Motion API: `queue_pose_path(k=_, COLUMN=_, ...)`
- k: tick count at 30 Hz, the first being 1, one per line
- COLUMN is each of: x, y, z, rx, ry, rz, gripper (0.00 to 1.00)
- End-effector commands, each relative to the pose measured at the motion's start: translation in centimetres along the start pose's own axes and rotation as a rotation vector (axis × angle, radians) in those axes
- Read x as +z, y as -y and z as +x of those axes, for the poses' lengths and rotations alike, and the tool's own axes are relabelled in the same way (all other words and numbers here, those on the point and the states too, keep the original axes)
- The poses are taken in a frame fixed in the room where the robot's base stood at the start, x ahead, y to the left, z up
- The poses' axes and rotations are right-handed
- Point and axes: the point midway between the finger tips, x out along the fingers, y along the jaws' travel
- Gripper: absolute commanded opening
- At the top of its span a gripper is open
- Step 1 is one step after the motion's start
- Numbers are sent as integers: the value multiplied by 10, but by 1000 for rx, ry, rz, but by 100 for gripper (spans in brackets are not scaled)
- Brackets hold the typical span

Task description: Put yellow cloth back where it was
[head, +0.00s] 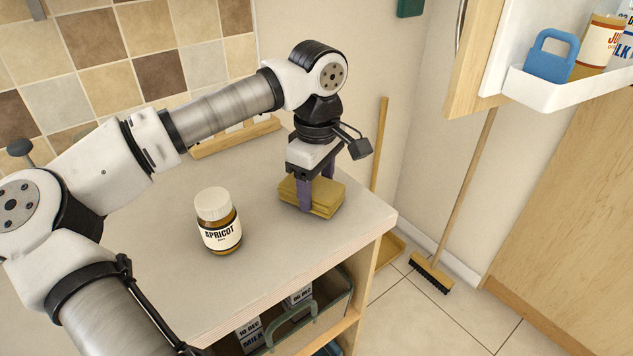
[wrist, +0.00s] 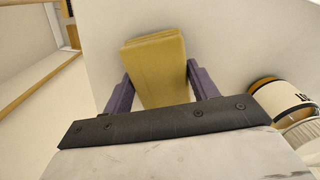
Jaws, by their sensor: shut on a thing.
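The yellow cloth (head: 325,198) is a folded, layered stack at the right end of the counter, near its right edge. My gripper (head: 318,194) reaches down over it from above with its purple fingers on either side of the cloth. In the wrist view the cloth (wrist: 157,70) sits between the two fingers (wrist: 160,90), and the gripper is shut on it. The cloth appears to be at counter level; I cannot tell whether it rests on the surface or is just above it.
An apricot jar (head: 219,222) with a white lid stands on the counter left of the cloth. A wooden rail (head: 232,138) runs along the wall behind. A shelf with a basket (head: 300,318) is below. A broom (head: 432,272) leans beyond the counter.

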Motion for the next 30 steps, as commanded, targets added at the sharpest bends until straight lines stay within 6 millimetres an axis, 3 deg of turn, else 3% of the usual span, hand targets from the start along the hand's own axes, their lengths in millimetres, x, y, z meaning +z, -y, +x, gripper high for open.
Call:
queue_pose_path(k=19, x=0, y=0, z=7, rx=0, ry=0, rz=0, gripper=36)
queue_pose_path(k=20, x=0, y=0, z=7, rx=0, ry=0, rz=0, gripper=60)
queue_pose_path(k=24, x=0, y=0, z=6, rx=0, ry=0, rz=0, gripper=78)
queue_pose_path(k=26, x=0, y=0, z=6, rx=0, ry=0, rz=0, gripper=84)
queue_pose_path(k=30, x=0, y=0, z=6, rx=0, ry=0, rz=0, gripper=84)
